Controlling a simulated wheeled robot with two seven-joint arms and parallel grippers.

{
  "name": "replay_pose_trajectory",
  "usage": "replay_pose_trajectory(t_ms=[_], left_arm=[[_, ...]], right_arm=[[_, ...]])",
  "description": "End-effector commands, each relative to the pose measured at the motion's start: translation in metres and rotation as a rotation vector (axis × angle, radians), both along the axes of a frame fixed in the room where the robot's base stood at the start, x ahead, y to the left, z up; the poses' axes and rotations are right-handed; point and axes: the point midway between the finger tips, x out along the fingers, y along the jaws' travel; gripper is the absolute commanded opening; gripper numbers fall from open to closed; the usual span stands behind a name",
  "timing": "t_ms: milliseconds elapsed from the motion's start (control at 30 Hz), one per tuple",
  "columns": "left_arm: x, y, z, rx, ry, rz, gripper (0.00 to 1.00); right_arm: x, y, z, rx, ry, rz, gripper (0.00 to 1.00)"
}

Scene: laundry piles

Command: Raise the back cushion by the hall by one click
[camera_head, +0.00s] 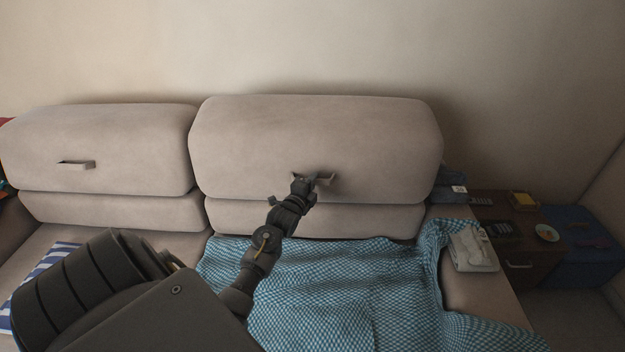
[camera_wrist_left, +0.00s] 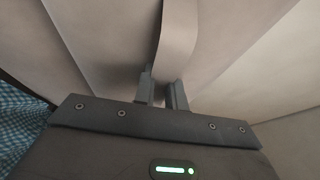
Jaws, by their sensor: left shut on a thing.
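Two beige back cushions stand against the wall: a left one (camera_head: 95,150) and a right one (camera_head: 310,140). Each has an upper block above a lower block. The left cushion has a bare strap handle (camera_head: 77,164) on its front. My left gripper (camera_head: 313,180) is at the front of the right cushion, shut on its strap handle (camera_head: 325,179). In the left wrist view the strap (camera_wrist_left: 178,45) runs down between the two fingers of my left gripper (camera_wrist_left: 163,92). The frames do not tell which cushion is nearer the hall. My right gripper is not in view.
A blue checked blanket (camera_head: 340,295) covers the seat below the right cushion. A folded pale cloth (camera_head: 472,250) lies on the right armrest. A dark side table (camera_head: 520,250) with a small dish (camera_head: 547,232) and a blue box (camera_head: 590,250) stand at the right.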

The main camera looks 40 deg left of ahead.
Motion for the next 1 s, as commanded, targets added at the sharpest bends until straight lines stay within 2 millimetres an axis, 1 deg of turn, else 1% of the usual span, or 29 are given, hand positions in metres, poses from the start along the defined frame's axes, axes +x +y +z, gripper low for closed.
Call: replay_pose_trajectory(t_ms=[33, 67, 100, 133, 433, 533, 667, 900, 1000], left_arm=[[0.000, -0.003, -0.005, -0.003, 0.007, -0.006, 0.00], [0.000, -0.003, -0.005, -0.004, 0.008, -0.006, 0.15], [0.000, -0.003, -0.005, -0.003, 0.008, -0.006, 0.20], [0.000, -0.003, -0.005, -0.003, 0.008, -0.006, 0.22], [-0.001, -0.002, -0.003, -0.002, 0.005, -0.003, 0.22], [-0.006, -0.003, -0.003, -0.001, 0.006, -0.003, 0.22], [-0.025, -0.009, -0.003, 0.001, 0.006, -0.004, 0.22], [-0.072, -0.024, -0.003, 0.000, 0.006, -0.005, 0.22], [-0.086, -0.029, -0.002, -0.002, 0.006, -0.005, 0.22]], right_arm=[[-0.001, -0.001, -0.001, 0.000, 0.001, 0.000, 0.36], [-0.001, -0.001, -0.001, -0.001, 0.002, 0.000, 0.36], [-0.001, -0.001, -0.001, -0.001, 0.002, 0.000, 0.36], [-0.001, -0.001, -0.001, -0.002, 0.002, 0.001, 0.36], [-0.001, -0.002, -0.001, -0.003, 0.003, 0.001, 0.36], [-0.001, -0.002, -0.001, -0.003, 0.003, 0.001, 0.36], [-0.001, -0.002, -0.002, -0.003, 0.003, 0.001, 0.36], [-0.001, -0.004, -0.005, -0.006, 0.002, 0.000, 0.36], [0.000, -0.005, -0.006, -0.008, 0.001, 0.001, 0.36]])
